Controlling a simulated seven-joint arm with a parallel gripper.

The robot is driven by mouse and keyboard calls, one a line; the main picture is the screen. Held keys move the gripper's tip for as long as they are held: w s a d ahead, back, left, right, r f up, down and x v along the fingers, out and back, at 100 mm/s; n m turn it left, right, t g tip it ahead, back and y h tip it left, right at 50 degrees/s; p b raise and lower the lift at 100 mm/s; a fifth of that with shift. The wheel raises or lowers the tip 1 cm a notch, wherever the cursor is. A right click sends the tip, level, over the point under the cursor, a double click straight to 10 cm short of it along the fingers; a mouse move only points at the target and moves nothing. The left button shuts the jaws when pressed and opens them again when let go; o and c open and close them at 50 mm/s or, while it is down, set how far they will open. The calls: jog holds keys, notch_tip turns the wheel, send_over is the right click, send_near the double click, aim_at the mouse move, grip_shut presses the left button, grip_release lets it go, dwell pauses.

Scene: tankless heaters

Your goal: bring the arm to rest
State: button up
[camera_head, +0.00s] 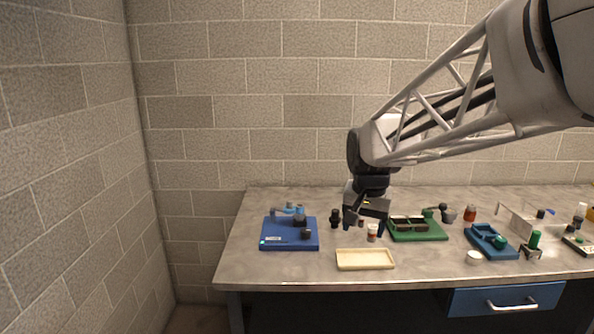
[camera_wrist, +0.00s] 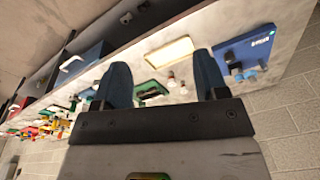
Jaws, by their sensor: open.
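My arm reaches in from the upper right of the head view. My gripper (camera_head: 364,228) hangs over the workbench (camera_head: 330,281), above the gap between the blue board and the green board. In the wrist view my gripper (camera_wrist: 164,82) shows two blue fingers spread apart with nothing between them. Small bottles, one with an orange label (camera_head: 372,233), stand near the fingertips in the head view. I cannot tell how high the fingertips are above the bench.
A cream tray (camera_head: 365,266) lies in front of my gripper. A blue board (camera_head: 289,243) is to its left and a green board (camera_head: 432,235) to its right. A blue fixture (camera_head: 483,238) and several small items stand farther right. Block walls rise behind and left.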

jog(key=s+d+f+n, duration=0.2)
jog(key=s, duration=1.1)
jog(key=s+d+f+n+t, duration=0.1)
jog(key=s+f, duration=0.2)
jog(key=s, duration=1.1)
jog(key=shift+s+d+f+n, duration=0.2)
jog(key=shift+s+d+n, duration=0.05)
jog(key=shift+d+n, duration=0.15)
jog(key=w+a+r+n+g+h, duration=0.1)
jog(key=w+a+r+n, duration=0.1)
jog(key=w, duration=0.9)
jog(key=w+a+r+n, duration=0.1)
jog(key=w+n, duration=0.2)
jog(key=w, duration=0.8)
jog(key=w+a+r+n+g+h, duration=0.1)
jog(key=w+a+r+n, duration=0.1)
jog(key=w, duration=0.9)
jog(key=w+a+f+n, duration=0.2)
jog(key=w+a+f, duration=0.2)
jog(key=w, duration=0.6)
jog(key=w+a+f+n+g+h, duration=0.1)
jog(key=w+a+f+n, duration=0.2)
jog(key=w+f, duration=0.4)
jog(key=w+a+f+n+h, duration=0.1)
jog(key=w+a+f+n, duration=0.2)
jog(key=w, duration=1.1)
jog(key=a+f, duration=0.2)
jog(key=a, duration=0.1)
jog(key=shift+f+g, duration=0.4)
